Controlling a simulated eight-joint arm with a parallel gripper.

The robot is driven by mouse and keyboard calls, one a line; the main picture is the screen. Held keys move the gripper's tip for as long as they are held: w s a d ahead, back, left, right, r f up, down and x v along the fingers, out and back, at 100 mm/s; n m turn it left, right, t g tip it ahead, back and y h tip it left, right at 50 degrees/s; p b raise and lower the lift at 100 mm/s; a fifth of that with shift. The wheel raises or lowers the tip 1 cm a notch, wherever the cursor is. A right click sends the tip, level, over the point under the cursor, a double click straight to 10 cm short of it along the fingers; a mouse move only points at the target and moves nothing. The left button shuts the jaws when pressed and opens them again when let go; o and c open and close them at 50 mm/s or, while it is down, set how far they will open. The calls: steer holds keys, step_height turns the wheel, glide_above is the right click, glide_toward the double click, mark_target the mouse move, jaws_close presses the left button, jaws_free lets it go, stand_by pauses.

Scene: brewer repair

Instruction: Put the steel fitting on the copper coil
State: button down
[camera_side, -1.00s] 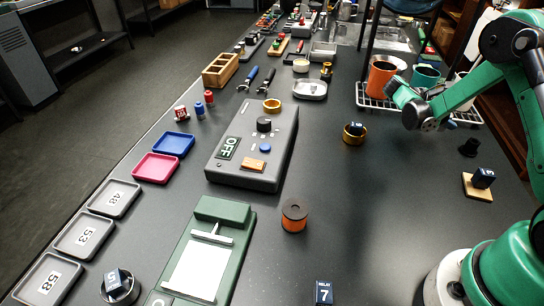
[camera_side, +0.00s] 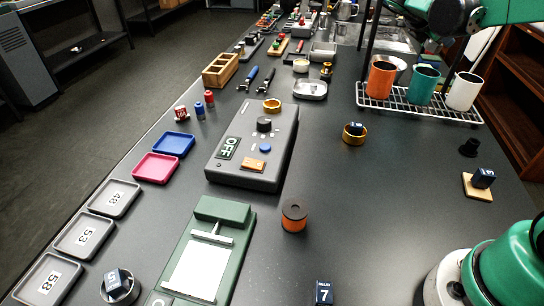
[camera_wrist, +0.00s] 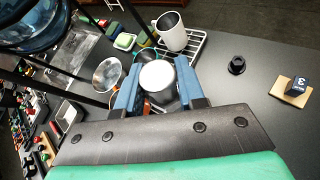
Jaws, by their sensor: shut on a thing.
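The copper coil (camera_side: 294,217) stands upright on the bench in the side view, an orange cylinder with a dark top and a hole in its middle. In the wrist view my gripper (camera_wrist: 156,85) has its blue fingers closed on a grey cylinder with a pale round top, which looks like the steel fitting (camera_wrist: 158,78). Its lower part is partly hidden between the fingers. In the side view my arm is at the top right, and the fingers and fitting are not clearly seen there. The fitting is apart from the coil.
A wire rack (camera_side: 423,106) holds an orange cup (camera_side: 381,80), a green cup (camera_side: 423,85) and a white cup (camera_side: 463,92). A grey box marked OFF (camera_side: 240,172) and a green device (camera_side: 222,211) stand left of the coil.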

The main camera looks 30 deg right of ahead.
steer(key=w+a+r+n+t+y, duration=0.25)
steer(key=a+n+t, duration=0.2)
steer(key=a, duration=0.35)
steer(key=w+a+r+n+t+y, duration=0.1)
steer(key=a+n+t+y, duration=0.3)
steer(key=a, duration=0.3)
steer(key=w+a+r+n+t+y, duration=0.1)
steer(key=w+a+n+t+y, duration=0.1)
steer(key=a+n+t, duration=0.35)
steer(key=m+g+h, duration=0.9)
steer(key=m+g, duration=0.5)
glide_above(433, 141)
steer(key=w+a, duration=0.5)
steer(key=w, duration=0.1)
steer(key=f, duration=0.4)
steer(key=shift+s+a+f, duration=0.1)
steer(key=shift+a+f, duration=0.1)
steer(key=shift+f, duration=0.1)
steer(key=s+d+f+m+g+y, duration=0.1)
steer(key=s+d+m+g+y, duration=0.1)
steer(key=s+d+m+g, duration=0.3)
steer(key=shift+s+d+f+m+g, duration=0.15)
steer(key=shift+s+f+m+g, duration=0.2)
steer(key=shift+s+g, duration=0.2)
step_height(433, 141, down, 20)
steer(key=shift+r, duration=0.25)
steer(key=shift+w, duration=0.1)
